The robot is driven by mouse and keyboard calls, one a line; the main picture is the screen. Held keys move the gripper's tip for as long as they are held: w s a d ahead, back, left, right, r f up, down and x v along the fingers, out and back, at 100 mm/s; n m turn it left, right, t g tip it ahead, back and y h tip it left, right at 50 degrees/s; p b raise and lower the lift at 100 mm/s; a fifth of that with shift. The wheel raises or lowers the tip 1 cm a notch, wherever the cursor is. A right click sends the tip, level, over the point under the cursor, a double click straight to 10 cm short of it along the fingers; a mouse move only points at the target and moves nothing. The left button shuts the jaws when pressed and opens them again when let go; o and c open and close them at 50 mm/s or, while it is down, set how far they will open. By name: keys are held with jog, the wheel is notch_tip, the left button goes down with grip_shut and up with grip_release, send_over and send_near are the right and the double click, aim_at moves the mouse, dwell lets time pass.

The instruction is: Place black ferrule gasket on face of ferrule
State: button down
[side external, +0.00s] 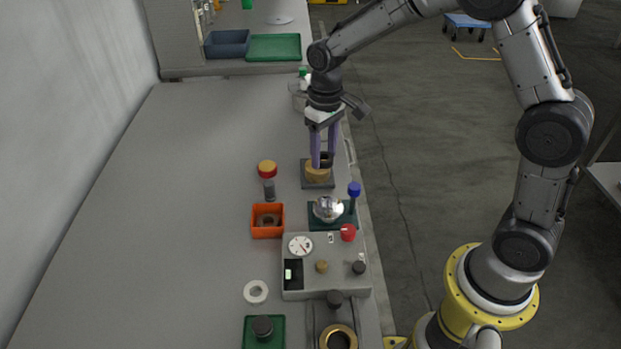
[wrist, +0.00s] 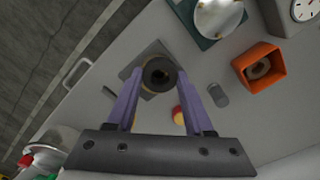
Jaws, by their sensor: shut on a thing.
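My gripper (side external: 321,162) points down at the far right edge of the bench, its purple fingers shut on the black gasket (side external: 327,158). In the wrist view the gasket (wrist: 160,72) is a dark ring between the fingertips (wrist: 158,76). The tan, brass-coloured ferrule (side external: 318,175) stands on a dark square plate (side external: 306,185), directly below the gasket. In the wrist view the gasket covers most of the ferrule, with only a thin tan edge (wrist: 147,93) showing. I cannot tell whether gasket and ferrule touch.
A grey control box (side external: 327,282) is nearer the camera. The bench's left side is clear.

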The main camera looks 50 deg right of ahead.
jog(key=shift+w+d, duration=0.1)
jog(key=shift+d, duration=0.1)
jog(key=shift+s+a+m, duration=0.1)
jog(key=shift+s+m, duration=0.3)
jog(key=shift+m, duration=0.4)
jog(key=s+a+r+n, duration=0.15)
jog(key=s+a, duration=0.25)
jog(key=a, duration=0.4)
jog(key=s+a+r+n, duration=0.1)
jog(key=s+a+r, duration=0.2)
jog(key=a, duration=0.5)
jog(key=s+a+r+n, duration=0.15)
jog(key=s+a, duration=0.25)
jog(key=a, duration=0.4)
jog(key=m, duration=0.1)
send_over(214, 277)
jog(key=f, duration=0.5)
jog(key=s+f, duration=0.1)
jog(key=f, duration=0.2)
jog(key=shift+d, duration=0.35)
jog(key=shift+w+a+f, duration=0.3)
jog(key=shift+w+f, duration=0.15)
jog(key=shift+f, duration=1.75)
